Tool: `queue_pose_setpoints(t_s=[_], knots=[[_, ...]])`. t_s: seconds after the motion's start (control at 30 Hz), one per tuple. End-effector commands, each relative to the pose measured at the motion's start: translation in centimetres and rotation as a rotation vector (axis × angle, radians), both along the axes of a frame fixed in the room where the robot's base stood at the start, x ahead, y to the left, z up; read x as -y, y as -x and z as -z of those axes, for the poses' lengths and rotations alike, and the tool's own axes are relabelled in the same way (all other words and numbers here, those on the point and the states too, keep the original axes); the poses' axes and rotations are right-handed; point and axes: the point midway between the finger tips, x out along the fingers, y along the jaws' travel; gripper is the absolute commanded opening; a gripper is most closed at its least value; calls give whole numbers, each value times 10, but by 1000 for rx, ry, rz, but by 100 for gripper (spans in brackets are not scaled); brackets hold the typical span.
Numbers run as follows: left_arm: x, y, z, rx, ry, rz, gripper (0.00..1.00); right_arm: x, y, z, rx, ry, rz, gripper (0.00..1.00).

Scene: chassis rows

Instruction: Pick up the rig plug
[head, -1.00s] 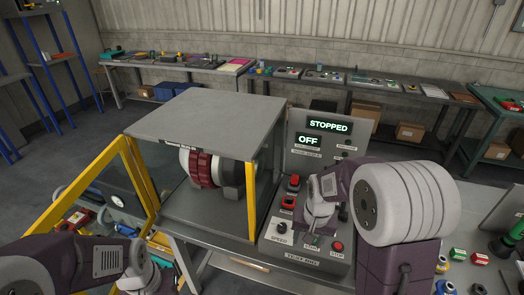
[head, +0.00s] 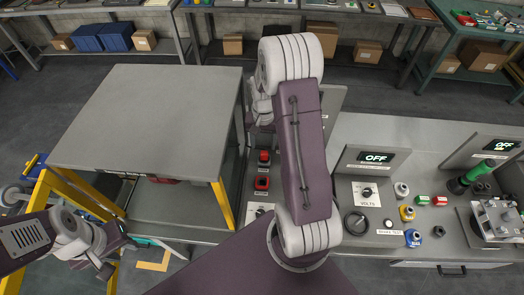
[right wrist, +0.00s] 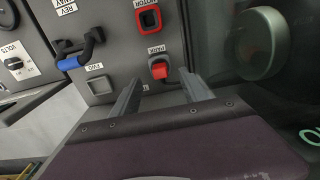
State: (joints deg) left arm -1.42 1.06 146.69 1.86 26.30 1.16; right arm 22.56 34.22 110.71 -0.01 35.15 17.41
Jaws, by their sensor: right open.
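The rig plug (right wrist: 159,70) is a red plug with a dark cable, seated in a socket on the grey panel. It also shows in the head view as the farther of two red parts (head: 263,157). My right gripper (right wrist: 162,88) is open, its two fingers pointing at the panel with the plug just beyond and between the tips. I cannot tell if they touch it. In the head view my right arm hides its jaws. My left gripper (head: 118,258) is low at the left, away from the plug; its jaws are not clear.
A red-rimmed motor socket (right wrist: 148,18) sits beside the plug. A blue-gripped lever (right wrist: 82,58) stands out from the panel. A grey-topped rig housing (head: 150,115) with yellow frame bars stands left of the panel. The volts unit (head: 368,190) stands to the right.

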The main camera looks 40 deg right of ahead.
Motion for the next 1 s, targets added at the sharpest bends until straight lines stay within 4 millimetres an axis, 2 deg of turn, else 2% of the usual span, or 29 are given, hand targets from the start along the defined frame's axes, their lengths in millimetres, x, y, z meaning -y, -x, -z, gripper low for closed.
queue_pose_setpoints(t_s=[0.13, 0.33, 0.57, 0.7, 0.8, 1.0], knots=[[0, 0, -2, 0, 0, 0, 36, 1, 1, 3, -2, -1, 3, 53], [0, 0, -11, 0, 0, 0, 36, 1, 1, 32, -2, -1, 3, 53], [0, 0, -16, 0, 0, 0, 36, 3, 0, 44, -2, -1, 3, 53], [0, 0, -28, 0, 0, 0, 36, 7, -1, 67, -4, -2, 4, 53], [0, 0, -29, 0, 0, 0, 36, 7, -1, 83, -2, -1, 3, 53], [0, 0, -28, 0, 0, 0, 36, 7, -2, 90, 2, 1, 3, 53]])
